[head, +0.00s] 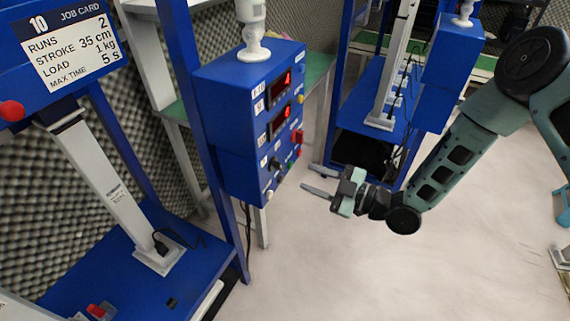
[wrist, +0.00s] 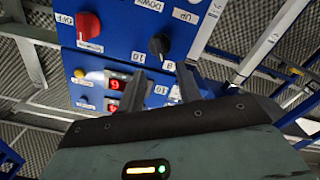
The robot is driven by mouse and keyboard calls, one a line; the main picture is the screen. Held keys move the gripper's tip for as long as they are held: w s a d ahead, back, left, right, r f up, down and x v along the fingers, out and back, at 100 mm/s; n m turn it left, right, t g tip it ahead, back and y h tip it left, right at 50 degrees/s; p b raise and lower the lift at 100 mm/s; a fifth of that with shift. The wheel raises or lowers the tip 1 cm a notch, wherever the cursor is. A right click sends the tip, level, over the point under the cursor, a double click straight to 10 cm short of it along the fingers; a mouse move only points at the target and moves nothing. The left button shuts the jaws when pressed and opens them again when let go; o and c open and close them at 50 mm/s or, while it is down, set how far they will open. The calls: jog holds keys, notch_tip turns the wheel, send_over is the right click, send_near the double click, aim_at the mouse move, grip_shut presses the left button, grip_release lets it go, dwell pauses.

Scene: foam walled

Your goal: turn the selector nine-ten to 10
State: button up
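The selector is a black knob (wrist: 158,44) on the blue panel. In the wrist view, which shows the panel upside down, labels that read 10 and 9 sit beside it. I cannot tell clearly which label its pointer faces. In the head view a small black knob (head: 275,163) low on the control box (head: 232,125) looks like the same selector. My gripper (head: 317,180) is open and empty, to the right of the box and apart from it. In the wrist view its two fingers (wrist: 161,73) point towards the panel near the selector, with a gap between them.
A red knob (wrist: 88,26) is near the selector. A job card (head: 70,40) hangs at left. Blue frame posts flank the box. The floor below my gripper is clear.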

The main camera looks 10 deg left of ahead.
aim_at(282, 167)
jog(key=p+x, duration=0.1)
jog(key=x, duration=0.7)
jog(key=shift+a+f, duration=0.1)
jog(key=shift+a, duration=0.05)
grip_shut()
